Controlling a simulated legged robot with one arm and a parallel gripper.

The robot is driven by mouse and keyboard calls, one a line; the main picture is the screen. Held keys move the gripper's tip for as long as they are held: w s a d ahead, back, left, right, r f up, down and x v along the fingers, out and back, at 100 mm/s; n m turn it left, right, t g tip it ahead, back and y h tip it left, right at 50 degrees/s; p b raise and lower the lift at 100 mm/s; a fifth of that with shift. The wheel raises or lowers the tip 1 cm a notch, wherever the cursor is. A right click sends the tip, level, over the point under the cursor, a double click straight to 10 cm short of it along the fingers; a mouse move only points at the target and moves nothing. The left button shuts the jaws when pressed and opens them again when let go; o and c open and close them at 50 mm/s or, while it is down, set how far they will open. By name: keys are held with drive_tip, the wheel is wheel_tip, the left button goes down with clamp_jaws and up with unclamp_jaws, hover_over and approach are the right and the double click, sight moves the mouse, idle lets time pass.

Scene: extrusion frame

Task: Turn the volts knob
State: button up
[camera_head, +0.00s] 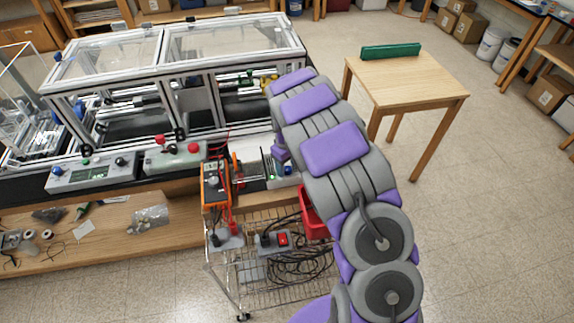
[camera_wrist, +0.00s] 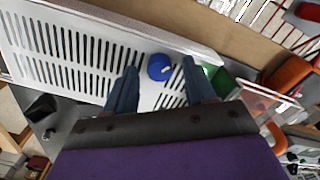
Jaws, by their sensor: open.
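A round blue knob (camera_wrist: 160,67) with a small white mark sits on a white slotted panel (camera_wrist: 85,50) in the wrist view. I take it for the volts knob, but no label is readable. My gripper (camera_wrist: 160,64) is open, with one dark finger on each side of the knob and a visible gap on both sides. I cannot tell how far the fingertips stand above the panel. In the head view my arm hides most of the gripper.
A green part (camera_wrist: 222,82) lies close right of the right finger. An orange multimeter (camera_head: 215,185) stands left of the box. A red bin (camera_head: 315,218) and black cables (camera_head: 295,265) are below. The aluminium extrusion frame (camera_head: 180,65) stands behind. A wooden table (camera_head: 415,80) is at right.

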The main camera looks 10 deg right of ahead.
sight(288, 168)
wheel_tip(288, 168, up, 17)
drive_tip(key=shift+p, duration=0.4)
idle(0.4)
drive_tip(key=s+d+r+m+b, duration=0.1)
drive_tip(key=s+r+m+b, duration=0.1)
drive_tip(key=s, duration=0.8)
drive_tip(key=s+d+r+m+b, duration=0.1)
drive_tip(key=s+r+m, duration=0.1)
drive_tip(key=s, duration=0.8)
drive_tip(key=s+a+f+m+g+b, duration=0.1)
drive_tip(key=s+f, duration=0.1)
drive_tip(key=s, duration=0.9)
drive_tip(key=s+a+f+m+b, duration=0.1)
drive_tip(key=s+f+b, duration=0.1)
drive_tip(key=s, duration=0.9)
drive_tip(key=shift+s+f+g, duration=0.15)
drive_tip(key=shift+f+g, duration=0.25)
drive_tip(key=shift+f, duration=0.1)
